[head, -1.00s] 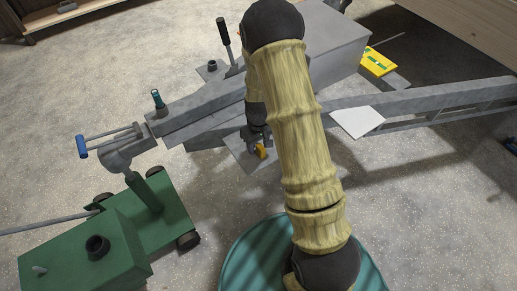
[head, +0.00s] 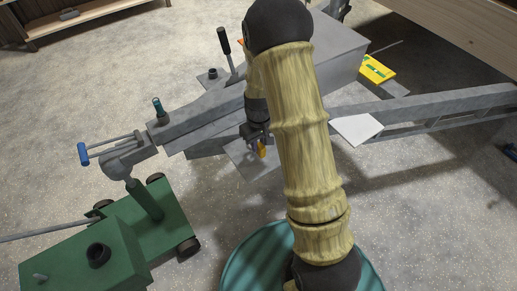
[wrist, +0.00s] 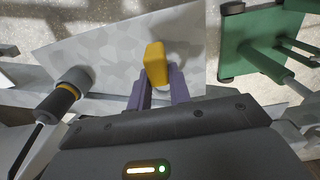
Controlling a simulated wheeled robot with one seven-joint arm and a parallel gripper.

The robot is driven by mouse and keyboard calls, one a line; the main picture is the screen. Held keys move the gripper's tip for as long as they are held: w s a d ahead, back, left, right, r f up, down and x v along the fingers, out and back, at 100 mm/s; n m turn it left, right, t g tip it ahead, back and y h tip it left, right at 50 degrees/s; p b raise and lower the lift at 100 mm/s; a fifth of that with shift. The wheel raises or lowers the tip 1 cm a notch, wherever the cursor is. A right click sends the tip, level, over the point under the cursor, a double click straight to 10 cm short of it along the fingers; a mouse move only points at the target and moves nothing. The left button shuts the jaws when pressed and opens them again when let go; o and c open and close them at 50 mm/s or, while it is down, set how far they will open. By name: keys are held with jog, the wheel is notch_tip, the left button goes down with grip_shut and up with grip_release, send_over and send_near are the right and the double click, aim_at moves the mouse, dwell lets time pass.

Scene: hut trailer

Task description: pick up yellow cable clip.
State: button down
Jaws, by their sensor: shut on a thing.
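The yellow cable clip (wrist: 156,64) is between the fingertips of my gripper (wrist: 155,85) in the wrist view. My gripper is shut on it. In the head view the clip (head: 262,148) shows as a small yellow piece below my gripper (head: 258,138), beside my arm. It is over the light grey plate (head: 250,162) on the trailer frame. In the wrist view the plate (wrist: 100,60) lies behind the clip. I cannot tell for sure how far the clip is above the plate.
The grey trailer frame (head: 200,125) has an upright black-handled lever (head: 224,42). A green wheeled unit (head: 95,240) stands at the lower left. A white sheet (head: 356,128) and a yellow-green item (head: 377,69) lie to the right. Speckled floor is open at lower right.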

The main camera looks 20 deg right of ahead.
aim_at(259, 143)
notch_tip(259, 143, up, 5)
jog(key=shift+f+p, duration=0.1)
jog(key=shift+p, duration=0.2)
dwell(0.4)
jog(key=w+m, duration=0.6)
jog(key=m, duration=0.1)
jog(key=shift+w+f, duration=0.15)
